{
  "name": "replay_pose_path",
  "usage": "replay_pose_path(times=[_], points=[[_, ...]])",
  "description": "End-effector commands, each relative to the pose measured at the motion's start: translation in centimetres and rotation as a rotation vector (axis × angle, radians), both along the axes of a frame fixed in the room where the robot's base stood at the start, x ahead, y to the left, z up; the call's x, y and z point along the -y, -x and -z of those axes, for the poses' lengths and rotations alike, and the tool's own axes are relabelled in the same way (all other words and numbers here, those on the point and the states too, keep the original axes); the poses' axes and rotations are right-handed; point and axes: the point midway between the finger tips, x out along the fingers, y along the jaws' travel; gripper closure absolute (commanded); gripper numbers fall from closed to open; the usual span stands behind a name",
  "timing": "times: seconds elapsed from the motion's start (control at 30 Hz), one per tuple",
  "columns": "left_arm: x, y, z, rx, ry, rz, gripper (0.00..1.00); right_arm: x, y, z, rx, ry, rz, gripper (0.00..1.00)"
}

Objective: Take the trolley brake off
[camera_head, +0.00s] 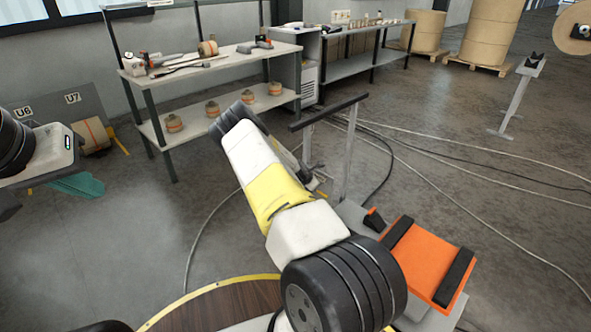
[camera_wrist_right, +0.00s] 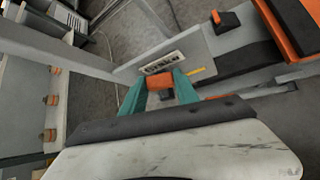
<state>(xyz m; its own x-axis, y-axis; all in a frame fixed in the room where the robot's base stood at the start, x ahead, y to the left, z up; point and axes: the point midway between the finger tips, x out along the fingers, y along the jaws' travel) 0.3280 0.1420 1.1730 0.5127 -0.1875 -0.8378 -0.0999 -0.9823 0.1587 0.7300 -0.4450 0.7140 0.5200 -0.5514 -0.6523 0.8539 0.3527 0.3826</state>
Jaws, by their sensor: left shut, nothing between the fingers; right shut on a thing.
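The trolley (camera_head: 430,262) stands right of centre in the head view, with an orange top, black pads and an upright handle with a black bar (camera_head: 330,111). In the right wrist view, my right gripper (camera_wrist_right: 160,86) has its teal fingers shut on an orange brake lever (camera_wrist_right: 160,82), beside a grey plate with a label. In the head view my right arm hides this gripper and most of the lever. My left gripper (camera_head: 80,186) is at the far left, away from the trolley, shut and empty.
A workbench (camera_head: 215,62) with tools and several rolls stands behind. Cables (camera_head: 440,190) lie on the floor around the trolley. Large kraft rolls (camera_head: 490,35) stand on pallets at the back right. A grey stand (camera_head: 515,95) is at the right. Open floor lies between.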

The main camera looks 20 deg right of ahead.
Motion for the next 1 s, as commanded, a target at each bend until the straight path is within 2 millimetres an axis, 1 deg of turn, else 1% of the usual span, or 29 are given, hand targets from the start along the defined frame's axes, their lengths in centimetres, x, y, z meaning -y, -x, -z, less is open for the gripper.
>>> replay_pose_path(times=[0.23,0.63,0.67,0.73,0.77,1.0], points=[[0.00,0.00,0.00,0.000,0.000,0.000,1.00,-0.21,-0.24,-0.06,-0.043,0.016,-0.003,1.00],[0.00,0.00,0.00,0.000,0.000,0.000,1.00,-0.27,-0.23,0.01,-0.048,0.016,-0.003,1.00],[0.00,0.00,0.00,0.000,0.000,0.000,1.00,-0.28,-0.23,0.02,-0.048,0.016,-0.003,0.60],[0.00,0.00,0.00,0.000,0.000,0.000,1.00,-0.26,-0.22,0.01,-0.048,0.016,-0.003,0.46],[0.00,0.00,0.00,0.000,0.000,0.000,1.00,-0.25,-0.23,0.00,-0.048,0.016,-0.003,0.42],[0.00,0.00,0.00,0.000,0.000,0.000,1.00,-0.15,-0.21,-0.05,-0.048,0.018,-0.002,0.42]])
